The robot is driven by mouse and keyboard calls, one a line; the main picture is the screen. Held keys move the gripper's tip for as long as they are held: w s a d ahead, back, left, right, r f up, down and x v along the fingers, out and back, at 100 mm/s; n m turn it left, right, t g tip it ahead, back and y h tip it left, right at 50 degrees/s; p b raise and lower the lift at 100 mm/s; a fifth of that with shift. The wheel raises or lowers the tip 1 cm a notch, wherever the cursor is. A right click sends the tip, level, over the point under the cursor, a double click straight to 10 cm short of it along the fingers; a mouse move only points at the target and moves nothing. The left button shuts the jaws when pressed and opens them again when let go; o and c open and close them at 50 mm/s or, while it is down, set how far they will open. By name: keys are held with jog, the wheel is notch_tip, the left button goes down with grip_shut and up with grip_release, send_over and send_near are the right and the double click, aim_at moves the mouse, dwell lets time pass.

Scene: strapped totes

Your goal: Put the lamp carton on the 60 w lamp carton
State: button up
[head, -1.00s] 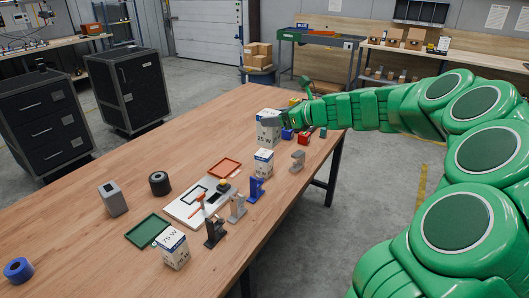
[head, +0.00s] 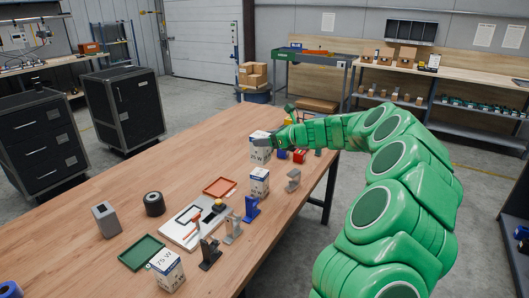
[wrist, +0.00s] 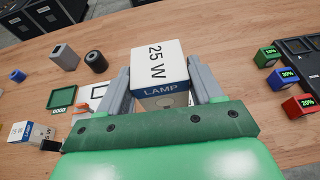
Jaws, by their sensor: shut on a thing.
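My gripper (wrist: 162,88) is shut on a white and blue carton marked 25 W LAMP (wrist: 160,64), with a grey finger on each side. In the head view the held carton (head: 260,153) is over the far right part of the table, and my gripper (head: 263,139) is at its top. A similar carton (head: 259,183) stands nearer on the table; its wattage is too small to read. A carton marked 75 W (head: 167,270) stands at the near edge. I cannot tell which is the 60 W one. The underside of the held carton is hidden.
Grey, blue and dark brackets (head: 252,208) stand along the right edge beside a pale board (head: 194,226). Small coloured blocks (wrist: 299,105) sit beyond my gripper.

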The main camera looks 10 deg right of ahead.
aim_at(265, 151)
jog(key=shift+w+d+f, duration=0.1)
jog(key=shift+w+f, duration=1.6)
jog(key=shift+f, duration=1.8)
jog(key=shift+f, duration=0.1)
jog(key=o, duration=1.1)
